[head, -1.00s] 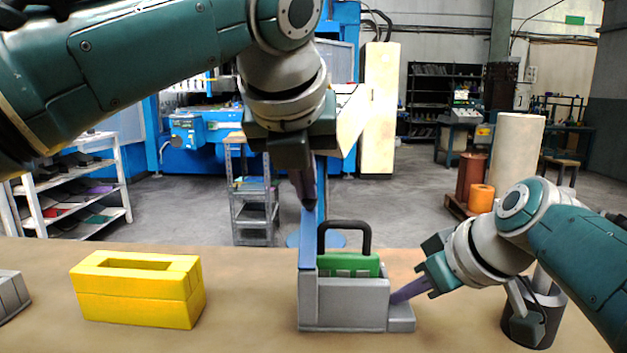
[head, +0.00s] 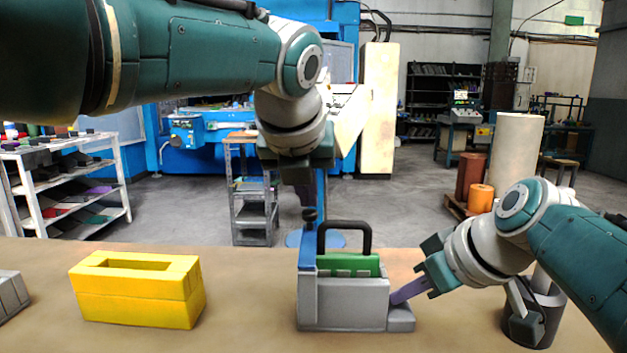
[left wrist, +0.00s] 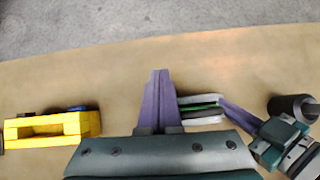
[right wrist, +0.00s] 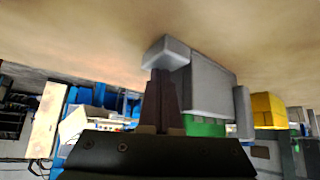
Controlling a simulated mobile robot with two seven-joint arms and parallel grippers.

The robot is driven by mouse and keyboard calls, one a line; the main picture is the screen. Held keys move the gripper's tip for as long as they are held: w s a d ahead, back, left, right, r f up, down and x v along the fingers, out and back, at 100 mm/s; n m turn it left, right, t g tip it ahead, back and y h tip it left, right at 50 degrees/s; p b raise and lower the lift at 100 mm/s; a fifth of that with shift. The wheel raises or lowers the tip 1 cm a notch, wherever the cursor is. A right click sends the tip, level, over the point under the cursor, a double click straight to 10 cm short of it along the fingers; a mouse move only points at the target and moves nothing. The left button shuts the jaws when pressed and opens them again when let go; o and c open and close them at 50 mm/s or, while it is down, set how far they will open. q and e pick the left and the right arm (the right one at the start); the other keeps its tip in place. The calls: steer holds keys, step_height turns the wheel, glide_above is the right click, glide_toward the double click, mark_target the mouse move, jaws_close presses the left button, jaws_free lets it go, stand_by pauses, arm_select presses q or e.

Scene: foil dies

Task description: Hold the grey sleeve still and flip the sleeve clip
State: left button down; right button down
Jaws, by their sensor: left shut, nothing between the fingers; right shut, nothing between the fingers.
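The grey sleeve (head: 345,306) stands upright at the middle of the table. A green block (head: 347,265) with a black handle (head: 345,225) sits in it. The blue clip (head: 306,256) with a dark knob is at the sleeve's left side; whether it is fully flipped I cannot tell. My left gripper (head: 308,203) is shut and empty, pointing down just above and behind the knob; a gap cannot be judged. My right gripper (head: 394,298) is shut and empty, its tips against or very near the low step at the sleeve's right. In the left wrist view, my left fingers partly hide the sleeve (left wrist: 203,120).
A yellow slotted block (head: 137,290) stands left on the table (head: 250,285); a grey block (head: 10,295) is at the left edge. A dark cylinder (head: 530,328) stands at the right by my right arm. The table between the yellow block and the sleeve is clear.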

arm_select(q)
steer(key=shift+w+f, duration=0.1)
steer(key=shift+f, duration=0.1)
arm_select(e)
steer(key=shift+s+f, duration=0.1)
steer(key=shift+f, duration=0.05)
stand_by(0.5)
arm_select(q)
steer(key=shift+s+r, duration=0.15)
steer(key=shift+s, duration=0.65)
step_height(320, 180, up, 14)
steer(key=shift+s+a, duration=0.15)
steer(key=shift+a, duration=0.3)
steer(key=shift+r, duration=0.1)
